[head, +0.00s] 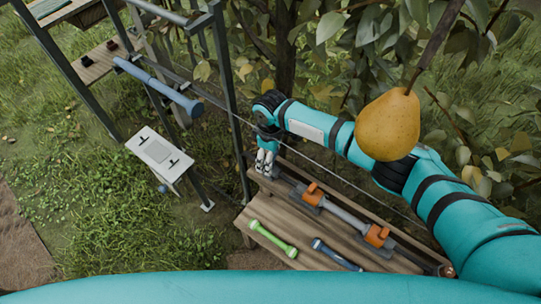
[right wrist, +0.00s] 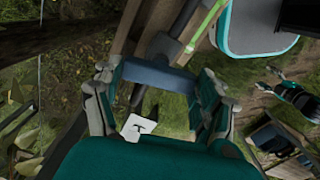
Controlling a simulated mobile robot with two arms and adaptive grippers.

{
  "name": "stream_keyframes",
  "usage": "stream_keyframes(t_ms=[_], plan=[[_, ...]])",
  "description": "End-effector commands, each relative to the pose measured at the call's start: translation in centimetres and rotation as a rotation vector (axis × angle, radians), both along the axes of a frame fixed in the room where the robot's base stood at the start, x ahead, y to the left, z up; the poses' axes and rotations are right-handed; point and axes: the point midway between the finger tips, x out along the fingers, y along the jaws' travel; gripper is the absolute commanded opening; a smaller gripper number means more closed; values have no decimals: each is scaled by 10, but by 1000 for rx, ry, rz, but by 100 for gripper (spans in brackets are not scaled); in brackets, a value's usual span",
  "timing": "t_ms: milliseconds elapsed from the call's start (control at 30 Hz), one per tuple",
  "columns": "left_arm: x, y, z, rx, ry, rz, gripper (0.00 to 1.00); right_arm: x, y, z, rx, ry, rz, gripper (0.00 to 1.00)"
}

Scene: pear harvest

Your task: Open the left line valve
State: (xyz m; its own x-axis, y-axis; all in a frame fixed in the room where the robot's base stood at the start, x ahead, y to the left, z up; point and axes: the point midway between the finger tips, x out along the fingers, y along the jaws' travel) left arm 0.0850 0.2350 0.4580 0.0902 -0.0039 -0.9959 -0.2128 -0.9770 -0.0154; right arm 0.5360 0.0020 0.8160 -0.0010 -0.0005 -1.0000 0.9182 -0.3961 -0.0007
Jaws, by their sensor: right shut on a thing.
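A white box (head: 160,153) stands in the grass at left in the head view. Two small dark T-shaped pieces (head: 173,163) sit on its top; they may be the valves, but I cannot tell how they are turned. A white plate with a dark T (right wrist: 138,128) shows between my fingers in the right wrist view, well below them. My right gripper (head: 266,163) points down at the bench's left end. In the right wrist view, its fingers (right wrist: 160,98) are shut on a dark blue bar (right wrist: 160,75).
A wooden bench (head: 290,240) carries a grey bar with orange brackets (head: 313,194), a green bar (head: 272,239) and a blue bar (head: 336,255). A pear (head: 388,125) hangs close.

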Motion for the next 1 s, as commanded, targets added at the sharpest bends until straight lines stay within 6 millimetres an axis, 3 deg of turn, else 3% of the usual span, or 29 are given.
stream_keyframes(t_ms=[1000], plan=[[0,0,-16,0,0,0,65,1,0,1,1,-3,957,42]])
